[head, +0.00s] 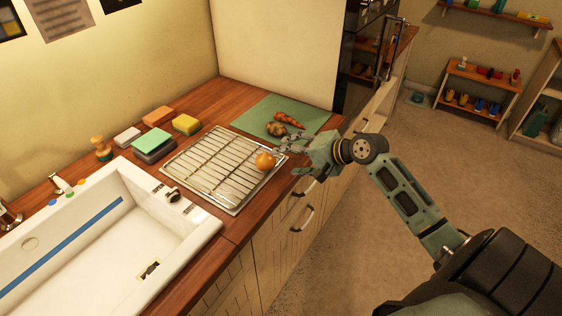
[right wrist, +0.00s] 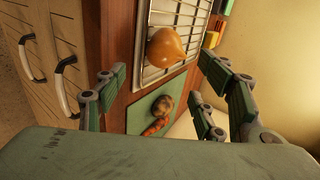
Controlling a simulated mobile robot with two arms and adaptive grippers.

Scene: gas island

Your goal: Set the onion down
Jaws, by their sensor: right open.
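The orange-brown onion (head: 265,160) sits at the right edge of the metal rack (head: 215,168) on the wooden counter. In the right wrist view the onion (right wrist: 166,48) is just beyond the fingers, over the rack bars. My right gripper (head: 284,143) is open beside the onion, on its right. Its green-padded fingers (right wrist: 160,90) stand wide apart in the right wrist view with nothing clasped between them. Whether a fingertip touches the onion I cannot tell. My left gripper is not in view.
A green mat (head: 255,118) behind the rack bears a carrot (head: 289,119) and a brownish vegetable (head: 276,129). Several sponges (head: 186,124) lie left of the rack. A white sink (head: 130,240) is at the front left. Cabinet drawers face the open floor.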

